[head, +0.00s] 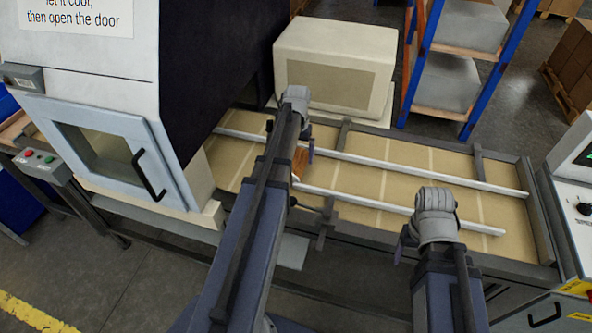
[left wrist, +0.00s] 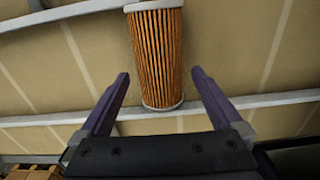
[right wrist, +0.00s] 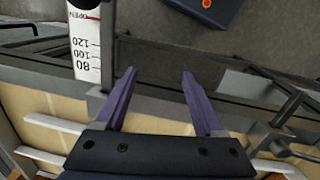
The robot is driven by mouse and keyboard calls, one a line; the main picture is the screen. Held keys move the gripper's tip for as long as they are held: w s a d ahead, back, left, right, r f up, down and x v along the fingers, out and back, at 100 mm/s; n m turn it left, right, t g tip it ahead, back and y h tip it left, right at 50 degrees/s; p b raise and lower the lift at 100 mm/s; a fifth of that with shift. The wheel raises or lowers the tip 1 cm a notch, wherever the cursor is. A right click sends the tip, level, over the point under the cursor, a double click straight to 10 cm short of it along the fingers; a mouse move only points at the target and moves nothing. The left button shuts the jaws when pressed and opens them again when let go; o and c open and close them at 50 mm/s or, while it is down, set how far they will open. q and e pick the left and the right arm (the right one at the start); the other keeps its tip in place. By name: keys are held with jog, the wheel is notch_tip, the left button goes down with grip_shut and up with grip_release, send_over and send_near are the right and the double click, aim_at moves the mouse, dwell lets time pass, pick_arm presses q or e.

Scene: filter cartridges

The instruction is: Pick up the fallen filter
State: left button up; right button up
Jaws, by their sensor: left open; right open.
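The fallen filter (left wrist: 157,55) is a cylinder with orange-brown pleats and pale end caps. It lies on the tan conveyor belt (head: 350,183), between the two pale rails, with its lower end by one rail in the left wrist view. In the head view, the filter (head: 300,163) is mostly hidden behind my left arm. My left gripper (left wrist: 160,77) is open, its fingers to either side of the filter's lower part, with gaps on both sides and no contact visible. My right gripper (right wrist: 159,78) is open and empty near the conveyor's front edge.
A white machine with a windowed door (head: 110,150) stands at the left. A cream box-shaped unit (head: 335,60) is behind the conveyor. A pale scale strip (right wrist: 85,50) shows near my right gripper. The belt's right part is clear.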

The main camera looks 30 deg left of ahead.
aim_at(297, 156)
pick_arm(q)
notch_tip(297, 156, down, 3)
jog(key=shift+r+b, duration=0.2)
jog(key=shift+b, duration=0.55)
jog(key=shift+r, duration=0.1)
pick_arm(e)
notch_tip(297, 156, down, 2)
jog(key=shift+f, duration=0.25)
pick_arm(q)
jog(key=c, duration=1.4)
jog(key=shift+o, duration=0.2)
jog(key=shift+r, duration=0.15)
pick_arm(e)
jog(key=shift+r, duration=0.15)
pick_arm(q)
notch_tip(297, 156, up, 18)
jog(key=p, duration=1.8)
pick_arm(e)
notch_tip(297, 156, up, 18)
